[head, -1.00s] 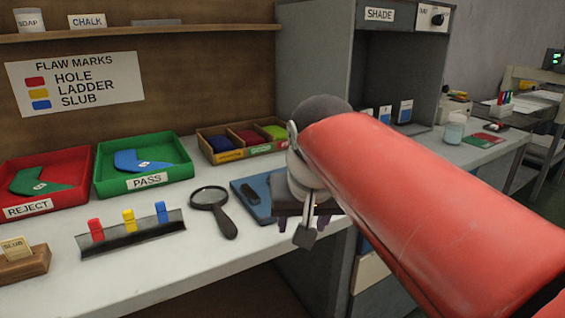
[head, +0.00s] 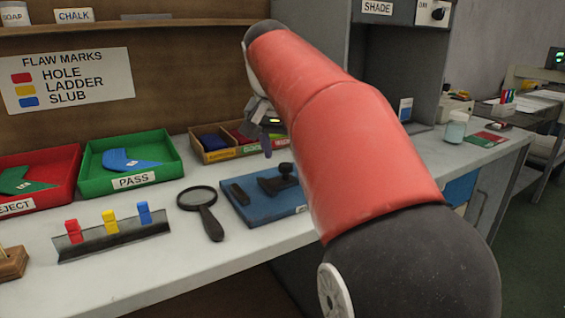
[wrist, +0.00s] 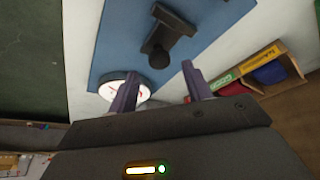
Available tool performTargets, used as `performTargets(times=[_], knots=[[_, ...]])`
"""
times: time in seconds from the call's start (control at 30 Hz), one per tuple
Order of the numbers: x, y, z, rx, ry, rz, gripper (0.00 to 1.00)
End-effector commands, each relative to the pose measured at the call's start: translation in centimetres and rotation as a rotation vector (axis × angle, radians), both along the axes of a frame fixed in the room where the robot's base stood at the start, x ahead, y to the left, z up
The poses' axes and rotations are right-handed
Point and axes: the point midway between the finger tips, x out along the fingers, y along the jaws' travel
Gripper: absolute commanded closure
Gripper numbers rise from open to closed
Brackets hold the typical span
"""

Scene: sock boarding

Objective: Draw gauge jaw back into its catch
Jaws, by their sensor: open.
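The gauge is a blue plate (head: 262,212) lying on the bench, partly hidden by my arm in the head view. The wrist view shows the blue plate (wrist: 118,45), the knobbed jaw (wrist: 165,38) and a white dial (wrist: 128,82) partly behind a finger. My gripper (head: 264,138) is above and behind the plate in the head view. In the wrist view my gripper (wrist: 160,88) is open and empty, its fingers apart, the knob appearing beyond the gap. I cannot make out the catch.
A magnifier (head: 204,210) and a rack (head: 115,235) of coloured markers lie left of the gauge. A divided box (head: 212,153) stands behind it, near my gripper. A green PASS tray (head: 170,171) and a red REJECT tray (head: 66,192) stand farther left.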

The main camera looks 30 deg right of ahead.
Motion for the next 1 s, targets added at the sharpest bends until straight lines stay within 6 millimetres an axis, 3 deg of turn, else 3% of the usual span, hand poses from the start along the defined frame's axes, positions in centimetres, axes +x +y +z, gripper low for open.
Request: performTargets(times=[0.2, 0.57, 0.93, 1.0], knots=[[0.7, -0.7, -2.6, 0.001, 0.001, 0.0, 0.5], [0.9, -0.9, -3.1, 0.0, -0.001, 0.001, 0.5], [0.9, -0.9, -3.1, 0.0, 0.0, 0.001, 0.99], [0.9, -0.9, -3.1, 0.0, 0.0, 0.002, 1.0]])
